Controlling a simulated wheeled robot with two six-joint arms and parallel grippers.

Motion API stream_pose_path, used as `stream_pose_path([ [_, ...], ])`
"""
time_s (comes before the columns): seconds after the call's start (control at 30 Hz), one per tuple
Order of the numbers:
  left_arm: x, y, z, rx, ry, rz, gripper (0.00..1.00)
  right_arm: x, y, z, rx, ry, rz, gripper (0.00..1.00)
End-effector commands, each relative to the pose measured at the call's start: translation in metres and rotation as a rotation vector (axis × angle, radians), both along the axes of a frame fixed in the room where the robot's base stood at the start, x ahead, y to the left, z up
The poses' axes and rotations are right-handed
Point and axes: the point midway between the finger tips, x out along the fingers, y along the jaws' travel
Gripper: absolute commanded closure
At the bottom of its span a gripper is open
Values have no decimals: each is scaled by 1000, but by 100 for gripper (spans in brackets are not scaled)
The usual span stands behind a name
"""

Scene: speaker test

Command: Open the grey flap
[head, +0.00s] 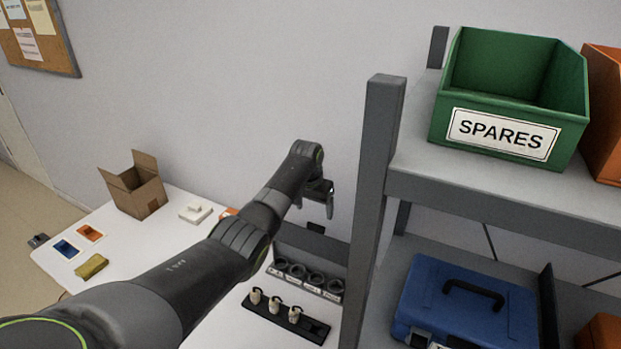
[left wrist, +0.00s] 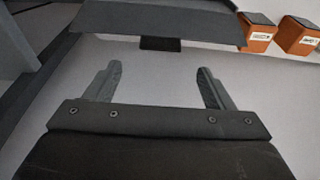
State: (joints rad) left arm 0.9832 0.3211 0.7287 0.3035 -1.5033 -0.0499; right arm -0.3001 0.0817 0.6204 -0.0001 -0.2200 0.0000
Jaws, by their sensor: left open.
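The grey flap (head: 318,244) appears as a grey panel behind the row of dark round holders on the white table, with a small dark tab (head: 316,228) at its upper edge. In the left wrist view the flap (left wrist: 165,24) spans the top, and its dark tab (left wrist: 160,44) sits ahead of the gap between my fingers. My left gripper (head: 322,196) is above the tab in the head view, apart from it. In the left wrist view my left gripper (left wrist: 158,82) is open and empty. The flap looks closed, but its hinge is hidden. My right gripper is not in view.
A grey shelf post (head: 374,200) stands close to the right of my left gripper. The shelf holds a green SPARES bin (head: 500,135) and a blue case (head: 465,305). A rack of several pale pegs (head: 285,315) and an open cardboard box (head: 137,188) stand on the table.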

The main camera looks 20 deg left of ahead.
Motion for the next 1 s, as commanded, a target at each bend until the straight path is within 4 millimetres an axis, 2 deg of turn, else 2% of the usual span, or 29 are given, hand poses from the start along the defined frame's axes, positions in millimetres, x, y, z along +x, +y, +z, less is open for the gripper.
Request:
stream_pose_path([
  [0.4,-15,1,73,2,-6,-2,24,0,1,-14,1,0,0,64],
  [0.53,-19,1,92,1,-6,-1,24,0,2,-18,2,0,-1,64],
  [0.7,-22,0,103,0,-3,-2,24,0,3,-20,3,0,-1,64],
  [1.0,-22,0,105,0,-3,-2,24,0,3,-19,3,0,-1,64],
])
